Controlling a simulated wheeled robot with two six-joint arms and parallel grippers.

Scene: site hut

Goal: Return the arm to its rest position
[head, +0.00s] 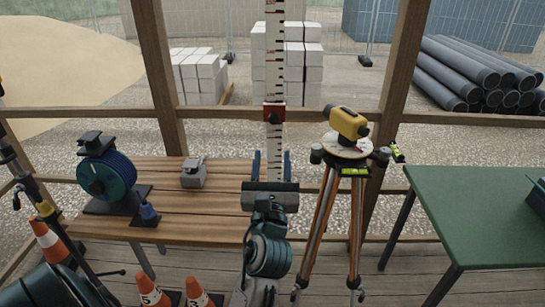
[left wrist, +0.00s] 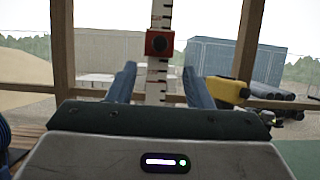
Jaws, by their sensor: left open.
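My left gripper (head: 271,156) is in the middle of the head view, pointing away from me, with its two blue fingers apart. In the left wrist view the same gripper (left wrist: 160,70) shows nothing held. The graduated staff (head: 274,60) stands upright and lines up with the gap between the fingers; it shows there in the left wrist view too (left wrist: 157,90). I cannot tell how far beyond the fingertips it is. A red block (head: 274,113) sits on the staff, above the fingers. My right gripper is not in view.
A yellow level (head: 346,123) stands on a tripod (head: 323,222) right of my gripper. A wooden bench (head: 205,222) at left holds a blue reel (head: 106,176) and a grey device (head: 193,174). Traffic cones (head: 152,292) stand in front. A green table (head: 480,215) is at right.

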